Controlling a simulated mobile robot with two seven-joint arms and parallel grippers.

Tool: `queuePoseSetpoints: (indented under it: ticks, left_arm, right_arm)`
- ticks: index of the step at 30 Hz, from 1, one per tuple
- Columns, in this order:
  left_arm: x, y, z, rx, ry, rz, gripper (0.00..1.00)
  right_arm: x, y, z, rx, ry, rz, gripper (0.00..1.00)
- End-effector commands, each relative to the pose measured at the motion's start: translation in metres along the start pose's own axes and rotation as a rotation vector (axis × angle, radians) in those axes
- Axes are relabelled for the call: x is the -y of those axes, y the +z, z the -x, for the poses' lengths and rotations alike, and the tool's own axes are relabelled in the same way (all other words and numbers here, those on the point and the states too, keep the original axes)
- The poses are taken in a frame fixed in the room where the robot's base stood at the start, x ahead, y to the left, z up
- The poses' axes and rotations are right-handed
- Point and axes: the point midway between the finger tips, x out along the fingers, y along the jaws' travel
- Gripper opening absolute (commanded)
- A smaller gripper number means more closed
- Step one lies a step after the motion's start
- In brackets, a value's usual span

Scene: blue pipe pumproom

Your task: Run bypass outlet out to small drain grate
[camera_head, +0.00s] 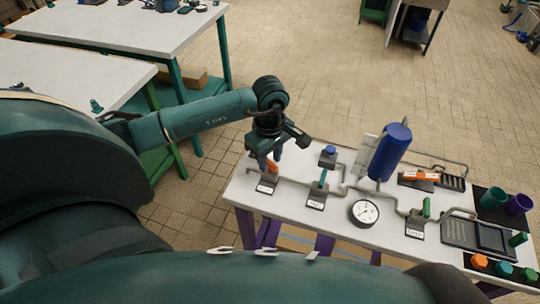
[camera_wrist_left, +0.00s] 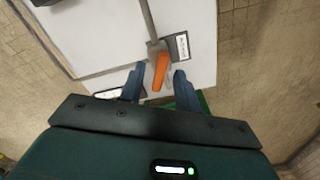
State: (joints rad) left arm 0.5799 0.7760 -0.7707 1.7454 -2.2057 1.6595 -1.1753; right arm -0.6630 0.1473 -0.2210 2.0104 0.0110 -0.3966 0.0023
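The white-topped pipe bench (camera_head: 290,205) stands at the right. My left gripper (camera_head: 269,160) is over its left end, at an orange valve handle (camera_head: 271,168). In the left wrist view the two blue fingers (camera_wrist_left: 158,87) are apart, with the orange handle (camera_wrist_left: 160,72) between them; whether they touch it I cannot tell. Two green-handled valves (camera_head: 323,178) (camera_head: 427,208) and another orange handle (camera_head: 420,175) sit along the grey pipe. The small drain grate (camera_head: 453,183) is at the far right, near a bent pipe end (camera_head: 462,168); a larger grate (camera_head: 462,232) is in front. Label text is unreadable.
A blue tank (camera_head: 390,152), a round gauge (camera_head: 364,212) and a blue-topped fitting (camera_head: 329,151) rise from the bench. Cups (camera_head: 518,205) and coloured caps (camera_head: 504,268) are at its right end. White tables (camera_head: 120,25) stand at the left. Tiled floor is open behind.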

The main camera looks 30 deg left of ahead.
Motion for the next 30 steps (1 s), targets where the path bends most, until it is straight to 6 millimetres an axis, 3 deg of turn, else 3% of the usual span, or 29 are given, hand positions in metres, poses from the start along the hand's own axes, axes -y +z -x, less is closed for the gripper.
queuePoseSetpoints:
  ticks: [6,18,30]
  left_arm:
    - [0.0000,0.0000,-0.0004,0.000,0.000,0.000,0.33]
    - [0.0000,-0.0002,0.0001,0.000,0.000,0.000,0.00]
    - [0.0000,-0.0007,-0.0005,-0.002,0.000,0.031,0.00]
  right_arm:
    - [-0.0004,0.0004,-0.0002,0.001,0.001,0.000,0.36]
    - [-0.0001,0.0003,-0.0004,0.001,0.001,-0.002,0.36]
    - [0.0001,0.0022,-0.0020,0.001,0.001,-0.002,0.36]
